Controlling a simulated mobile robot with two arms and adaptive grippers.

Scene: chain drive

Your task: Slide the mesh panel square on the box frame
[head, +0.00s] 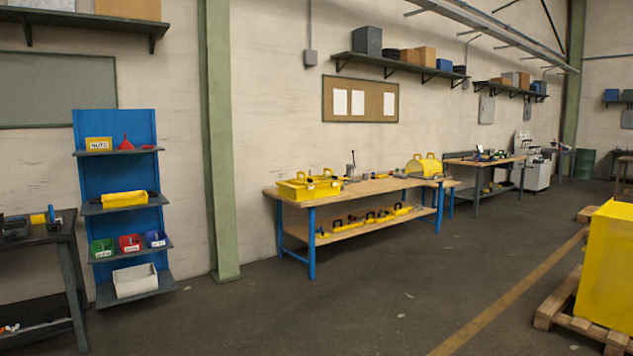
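No mesh panel or box frame can be made out for certain. A yellow rounded piece with handle-like loops (424,167) stands on the right part of the wooden-topped workbench (385,183); it is too small to tell whether it has mesh. A large yellow box-shaped thing (608,265) sits on a wooden pallet at the right edge, partly cut off by the picture. Neither of my grippers is in view.
A yellow toolbox (308,186) stands on the workbench's left end, with yellow tools on its lower shelf. A blue shelf rack (118,180) and dark bench (38,238) stand at left. The wooden pallet (562,318) edges open floor (370,300).

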